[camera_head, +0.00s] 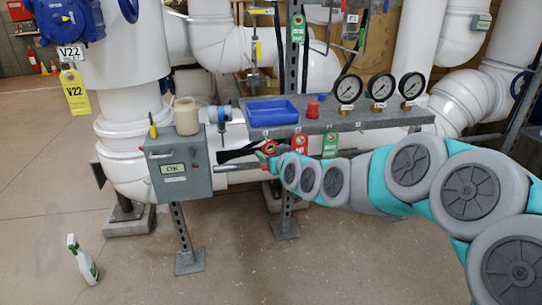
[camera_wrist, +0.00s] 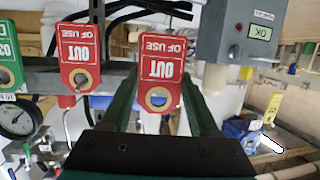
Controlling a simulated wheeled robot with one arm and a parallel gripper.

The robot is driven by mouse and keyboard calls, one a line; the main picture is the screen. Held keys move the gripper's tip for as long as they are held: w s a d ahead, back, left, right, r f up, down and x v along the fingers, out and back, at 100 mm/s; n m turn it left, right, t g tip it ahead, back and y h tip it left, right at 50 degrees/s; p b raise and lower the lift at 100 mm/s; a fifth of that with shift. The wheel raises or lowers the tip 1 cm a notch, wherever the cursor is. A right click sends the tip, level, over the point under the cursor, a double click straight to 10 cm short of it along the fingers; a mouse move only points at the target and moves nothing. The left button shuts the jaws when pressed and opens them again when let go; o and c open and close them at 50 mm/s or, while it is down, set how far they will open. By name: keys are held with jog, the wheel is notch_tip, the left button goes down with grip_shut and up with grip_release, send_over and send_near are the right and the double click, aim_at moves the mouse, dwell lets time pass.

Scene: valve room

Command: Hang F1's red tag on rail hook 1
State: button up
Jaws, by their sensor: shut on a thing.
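My gripper (camera_wrist: 158,92) is at the front edge of the grey shelf (camera_head: 345,123), its two green fingers on either side of a red "OUT OF USE" tag (camera_wrist: 160,52). It is shut on this tag, which also shows partly in the head view (camera_head: 268,148). A second red tag (camera_wrist: 82,48) hangs beside it, apart from my fingers; it shows in the head view (camera_head: 300,143). A green tag (camera_head: 330,145) hangs to the right of it. The rail hooks are small, and I cannot tell whether the held tag touches one.
A blue tray (camera_head: 272,112), a red knob-like piece (camera_head: 313,108) and several gauges (camera_head: 349,89) are on the shelf. A grey box marked OK (camera_head: 178,167) stands close on the left. A spray bottle (camera_head: 84,259) stands on the open floor.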

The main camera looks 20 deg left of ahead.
jog(key=shift+w+a+b, duration=0.3)
jog(key=shift+w+a, duration=0.05)
jog(key=shift+w, duration=0.2)
jog(key=shift+w+a+b, duration=0.3)
jog(key=shift+w, duration=0.25)
dwell(1.6)
jog(key=shift+w+a, duration=0.2)
jog(key=shift+w, duration=0.05)
jog(key=shift+w+a, duration=0.25)
jog(key=shift+w, duration=0.2)
dwell(0.7)
jog(key=shift+f+b, duration=0.4)
jog(key=shift+b, duration=0.2)
dwell(0.4)
jog(key=o, duration=1.4)
